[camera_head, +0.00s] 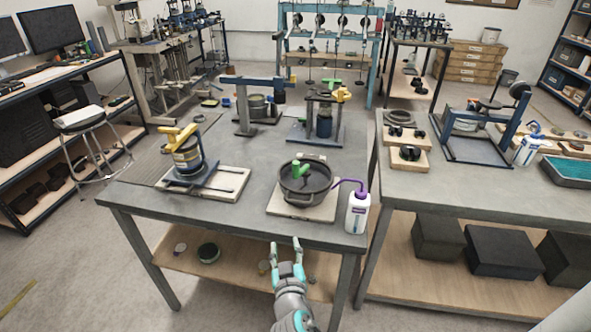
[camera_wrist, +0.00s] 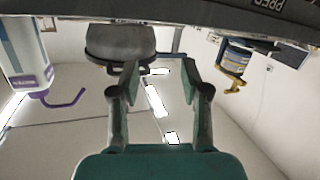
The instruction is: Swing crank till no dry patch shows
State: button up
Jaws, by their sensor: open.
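A dark round pan (camera_head: 305,186) with a green handle (camera_head: 300,171) inside it stands on a pale board (camera_head: 287,209) near the table's front edge. The handle looks like the crank. The pan's inner surface is too small to tell wet from dry. My gripper (camera_head: 286,244) is open and empty, in front of the table edge and apart from the pan. In the wrist view, which looks upside down, my open fingers (camera_wrist: 160,70) point toward a dark rounded body (camera_wrist: 120,42), probably the pan.
A white squeeze bottle (camera_head: 358,214) with a purple spout stands right of the pan; it also shows in the wrist view (camera_wrist: 22,55). A device with a yellow lever (camera_head: 178,138) stands to the left. More rigs stand behind. Bare tabletop (camera_head: 235,218) lies between the left device and the pan.

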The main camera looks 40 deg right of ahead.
aim_at(295, 168)
jog(key=w+d+r+m+g+h, duration=0.1)
jog(key=w+d+r+m+h, duration=0.2)
jog(key=r, duration=0.3)
jog(key=w+d+r+m+g+h, duration=0.2)
jog(key=w+d+r+m, duration=0.15)
jog(key=r, duration=0.25)
jog(key=shift+n, duration=0.35)
jog(key=x, duration=1)
jog(key=shift+w+r, duration=0.25)
jog(key=shift+r, duration=0.1)
jog(key=shift+c, duration=0.2)
grip_shut()
